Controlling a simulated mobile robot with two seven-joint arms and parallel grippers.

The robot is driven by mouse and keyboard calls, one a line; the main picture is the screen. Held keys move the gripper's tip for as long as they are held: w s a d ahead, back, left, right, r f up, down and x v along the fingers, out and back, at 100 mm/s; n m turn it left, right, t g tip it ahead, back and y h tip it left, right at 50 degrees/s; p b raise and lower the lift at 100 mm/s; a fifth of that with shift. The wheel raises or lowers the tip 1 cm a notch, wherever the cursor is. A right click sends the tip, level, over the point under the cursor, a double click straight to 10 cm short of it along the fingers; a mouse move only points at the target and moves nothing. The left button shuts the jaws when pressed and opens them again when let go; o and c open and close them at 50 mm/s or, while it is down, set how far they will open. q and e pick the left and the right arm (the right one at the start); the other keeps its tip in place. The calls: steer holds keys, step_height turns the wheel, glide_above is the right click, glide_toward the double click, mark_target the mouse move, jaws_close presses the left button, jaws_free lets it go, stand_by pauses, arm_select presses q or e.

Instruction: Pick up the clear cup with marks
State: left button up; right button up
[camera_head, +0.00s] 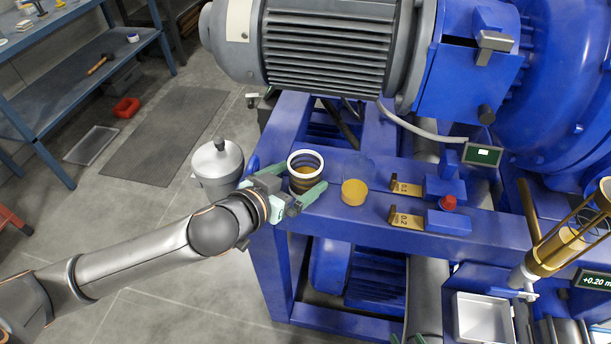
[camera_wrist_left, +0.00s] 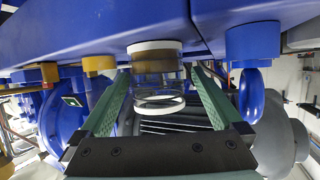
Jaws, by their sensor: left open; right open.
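The clear cup with marks (camera_head: 305,172) stands upright on the blue machine frame (camera_head: 340,222), with a pale rim on top and dark bands around its wall. In the left wrist view, which appears upside down, the cup (camera_wrist_left: 158,85) shows as a see-through cylinder with a white band at its base. My left gripper (camera_head: 296,183) is open, with one green finger on each side of the cup; I cannot tell whether they touch it. The wrist view shows the fingers (camera_wrist_left: 160,78) spread around it. My right gripper (camera_head: 406,340) shows only its green tips at the bottom edge.
Tagged blue blocks (camera_head: 447,221) with a red knob (camera_head: 448,203) lie further right. A lidded grey pot (camera_head: 217,163) stands left of the cup. The large motor (camera_head: 325,48) rises behind. A white tray (camera_head: 484,318) is lower right.

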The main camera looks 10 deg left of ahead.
mark_target(313, 167)
arm_select(q)
steer(key=x, duration=0.5)
steer(key=shift+w+d+r, duration=0.1)
steer(key=shift+d+r, duration=0.15)
steer(key=shift+r, duration=0.1)
steer(key=c, duration=1.3)
steer(key=shift+c, duration=0.4)
steer(key=shift+r, duration=0.2)
